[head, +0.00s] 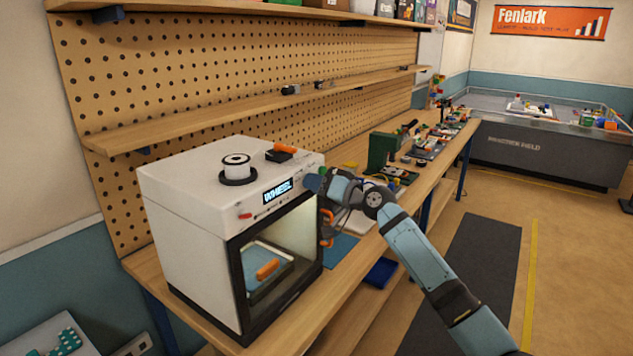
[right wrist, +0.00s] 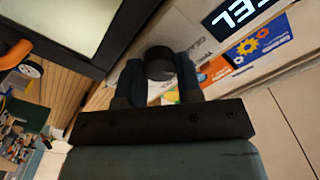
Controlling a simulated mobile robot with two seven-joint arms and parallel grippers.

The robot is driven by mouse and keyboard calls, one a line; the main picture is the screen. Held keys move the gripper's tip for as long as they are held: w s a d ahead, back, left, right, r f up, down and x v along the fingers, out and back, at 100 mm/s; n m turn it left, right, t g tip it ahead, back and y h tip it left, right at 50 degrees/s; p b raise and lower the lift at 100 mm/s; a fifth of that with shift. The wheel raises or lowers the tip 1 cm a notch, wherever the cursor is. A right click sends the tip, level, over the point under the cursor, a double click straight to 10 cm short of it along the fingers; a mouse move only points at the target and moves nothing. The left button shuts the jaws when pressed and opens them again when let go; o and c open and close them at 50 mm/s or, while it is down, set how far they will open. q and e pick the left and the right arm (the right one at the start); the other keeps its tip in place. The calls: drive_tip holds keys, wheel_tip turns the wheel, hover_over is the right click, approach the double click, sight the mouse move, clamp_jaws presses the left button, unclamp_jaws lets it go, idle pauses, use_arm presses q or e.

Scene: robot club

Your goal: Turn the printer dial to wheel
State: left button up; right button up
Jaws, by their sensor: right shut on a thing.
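The white printer (head: 185,190) stands on the bench, with its display (head: 277,190) reading "WHEEL". The end of the display text "EL" (right wrist: 240,14) also shows in the right wrist view. My right gripper (head: 316,183) is at the printer's upper right front, beside the display. In the right wrist view my right gripper (right wrist: 160,80) has its two fingers on either side of the round dark dial (right wrist: 160,62) and is shut on it. In the head view the dial is mostly hidden by the gripper. My left gripper is not in view.
An orange piece (head: 267,269) is inside the printer chamber. Several parts and a green machine (head: 382,150) stand farther along the bench. The floor (head: 566,240) at right is clear.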

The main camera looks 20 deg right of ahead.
drive_tip(key=shift+m, duration=0.5)
drive_tip(key=o, duration=0.9)
drive_tip(key=shift+o, duration=0.2)
drive_tip(key=b+v, duration=0.2)
drive_tip(key=v, duration=1.2)
drive_tip(key=shift+w, duration=0.1)
